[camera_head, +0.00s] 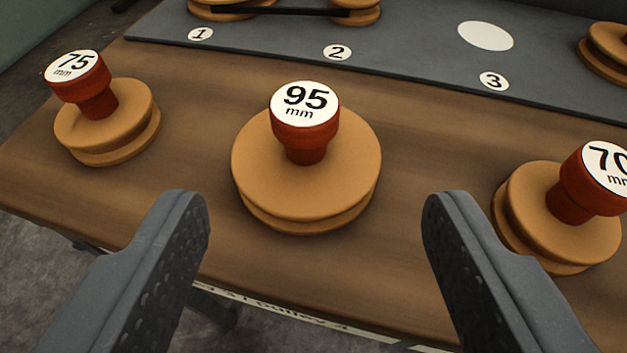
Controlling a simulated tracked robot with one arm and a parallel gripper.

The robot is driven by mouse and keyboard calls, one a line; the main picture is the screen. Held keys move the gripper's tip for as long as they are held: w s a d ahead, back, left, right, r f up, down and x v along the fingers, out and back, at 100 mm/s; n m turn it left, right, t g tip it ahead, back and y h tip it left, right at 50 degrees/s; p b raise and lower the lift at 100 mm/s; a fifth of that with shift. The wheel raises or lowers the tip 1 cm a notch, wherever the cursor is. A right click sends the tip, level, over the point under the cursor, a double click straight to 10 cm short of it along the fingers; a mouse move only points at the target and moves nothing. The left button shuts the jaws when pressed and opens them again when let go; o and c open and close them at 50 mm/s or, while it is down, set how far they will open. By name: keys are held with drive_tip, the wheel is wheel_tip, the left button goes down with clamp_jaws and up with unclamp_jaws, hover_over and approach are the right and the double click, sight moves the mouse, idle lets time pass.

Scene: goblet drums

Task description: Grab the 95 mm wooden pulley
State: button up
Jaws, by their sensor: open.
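The 95 mm wooden pulley (258,178) stands upright on the wooden table in the middle of the view. It is a wide, light-brown grooved disc with a red knob (305,135) on top. The knob's white cap reads "95 mm". My gripper (317,215) is open and empty. Its two grey fingers are widely spread, one at lower left and one at lower right. The pulley shows between and beyond the fingertips, and neither finger appears to touch it.
A 75 mm pulley (128,112) stands at left; a 70 mm pulley (545,220) stands at right, close to my right finger. Behind, a grey board (410,65) carries labels 1, 2 and 3, a white disc (485,36) and belted pulleys (225,12). The table (200,110) has a near edge below.

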sight(305, 119)
drive_tip(key=b+x, duration=0.1)
drive_tip(key=x, duration=0.6)
drive_tip(key=shift+w+f, duration=0.15)
drive_tip(key=shift+w, duration=0.15)
drive_tip(key=shift+a+b+x, duration=0.15)
drive_tip(key=shift+b+x, duration=0.45)
drive_tip(key=shift+x, duration=0.65)
drive_tip(key=shift+a+b+x, duration=0.2)
drive_tip(key=shift+b+x, duration=0.4)
drive_tip(key=shift+x, duration=0.7)
drive_tip(key=c, duration=1.1)
